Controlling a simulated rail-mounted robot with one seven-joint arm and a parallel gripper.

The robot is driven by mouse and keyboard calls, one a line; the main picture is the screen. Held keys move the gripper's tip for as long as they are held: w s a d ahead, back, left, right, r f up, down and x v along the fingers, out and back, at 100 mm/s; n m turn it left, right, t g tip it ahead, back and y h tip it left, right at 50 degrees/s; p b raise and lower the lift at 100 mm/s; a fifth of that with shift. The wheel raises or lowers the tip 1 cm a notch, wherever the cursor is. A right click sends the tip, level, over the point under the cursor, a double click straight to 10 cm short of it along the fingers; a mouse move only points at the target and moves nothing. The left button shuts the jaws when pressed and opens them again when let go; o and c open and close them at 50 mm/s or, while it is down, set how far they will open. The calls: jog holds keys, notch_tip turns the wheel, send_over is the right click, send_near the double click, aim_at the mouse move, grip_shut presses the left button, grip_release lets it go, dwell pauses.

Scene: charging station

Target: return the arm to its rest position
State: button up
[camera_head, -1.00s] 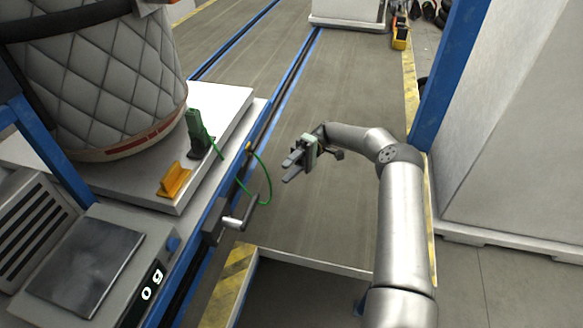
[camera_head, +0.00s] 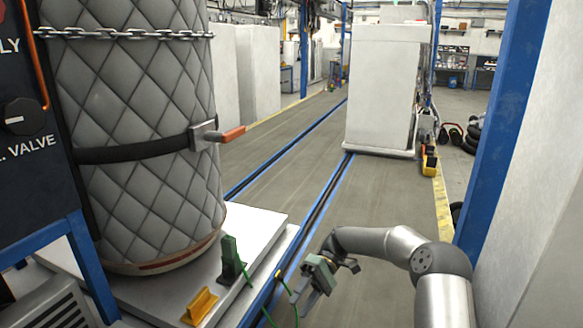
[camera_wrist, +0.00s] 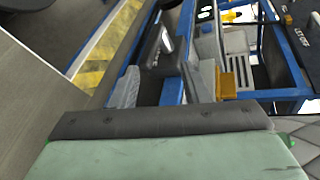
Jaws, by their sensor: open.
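My arm reaches in from the lower right in the head view, bent at the elbow. My gripper (camera_head: 301,293) hangs over the floor to the right of the white platform, its fingers pointing down and left. The jaws are open and nothing shows between them. In the wrist view the gripper's green-grey body fills the bottom edge, and its two grey fingers (camera_wrist: 165,86) stand apart beyond the dark bar. My gripper is apart from the platform; a thin green cable passes close to it in the head view.
A quilted grey tank (camera_head: 150,130) with strap and chain stands on the white platform (camera_head: 262,222). A green block (camera_head: 231,262) and a yellow bracket (camera_head: 199,306) sit at its front. A blue post (camera_head: 500,120) rises right of my arm. A white cabinet (camera_head: 382,85) stands farther back.

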jog(key=s+d+r+m+t+h+p, duration=0.2)
jog(key=s+d+r+t, duration=0.1)
jog(key=s, duration=0.6)
jog(key=s+d+r+m+t+h+p, duration=0.2)
jog(key=s+d+r+t+h, duration=0.1)
jog(key=s, duration=0.5)
jog(key=s+d+r+m+t+h+p, duration=0.3)
jog(key=s+d+r+t, duration=0.1)
jog(key=s+r, duration=0.4)
jog(key=shift+s+d+r+t, duration=0.15)
jog(key=shift+s+d+t, duration=0.25)
jog(key=shift+s+t, duration=0.5)
